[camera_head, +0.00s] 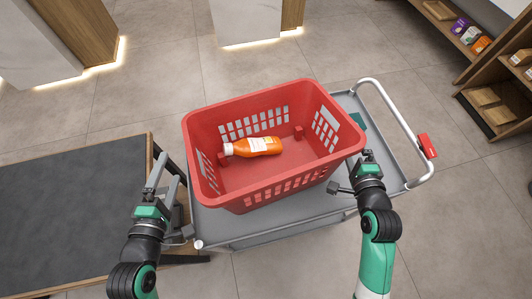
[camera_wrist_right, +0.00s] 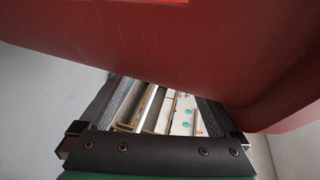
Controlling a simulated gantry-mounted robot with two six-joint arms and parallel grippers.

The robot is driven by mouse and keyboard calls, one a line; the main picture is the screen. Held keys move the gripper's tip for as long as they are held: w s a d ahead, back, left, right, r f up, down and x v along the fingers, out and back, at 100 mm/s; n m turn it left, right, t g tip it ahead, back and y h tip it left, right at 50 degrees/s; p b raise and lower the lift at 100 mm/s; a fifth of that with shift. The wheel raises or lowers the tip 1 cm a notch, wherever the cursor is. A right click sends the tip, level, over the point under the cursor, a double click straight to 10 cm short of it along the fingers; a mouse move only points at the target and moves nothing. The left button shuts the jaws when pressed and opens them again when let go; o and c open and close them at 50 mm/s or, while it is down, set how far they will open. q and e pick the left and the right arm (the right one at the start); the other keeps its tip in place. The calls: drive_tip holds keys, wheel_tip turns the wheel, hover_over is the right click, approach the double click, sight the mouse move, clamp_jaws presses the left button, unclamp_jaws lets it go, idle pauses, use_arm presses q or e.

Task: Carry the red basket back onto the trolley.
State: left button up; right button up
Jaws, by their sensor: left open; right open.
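The red basket (camera_head: 250,203) sits on or just over the top of the grey trolley (camera_head: 300,212) in the head view. An orange bottle with a white cap (camera_head: 258,146) lies on its side inside the basket. My left gripper (camera_head: 166,176) is open beside the basket's left end. My right gripper (camera_head: 352,172) is open by the basket's near right corner. In the right wrist view the basket's red wall (camera_wrist_right: 150,50) fills the upper part, above the open fingers (camera_wrist_right: 170,100). I cannot tell whether any finger touches the basket.
A dark-topped counter (camera_head: 70,205) stands at the left, next to the trolley. The trolley's handle (camera_head: 405,125) curves up at the right. Wooden shelves (camera_head: 490,97) with packets stand at the far right. Open tiled floor (camera_head: 160,70) lies behind.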

drive_tip(key=v, duration=1)
drive_tip(key=shift+s+r, duration=0.1)
use_arm(q)
drive_tip(key=p+v, duration=0.3)
drive_tip(key=v, duration=0.5)
use_arm(e)
drive_tip(key=shift+r, duration=1.7)
use_arm(q)
drive_tip(key=shift+p, duration=0.3)
wheel_tip(320, 180, up, 4)
drive_tip(key=p, duration=0.3)
drive_tip(key=shift+f, duration=0.2)
use_arm(e)
drive_tip(key=v, duration=0.8)
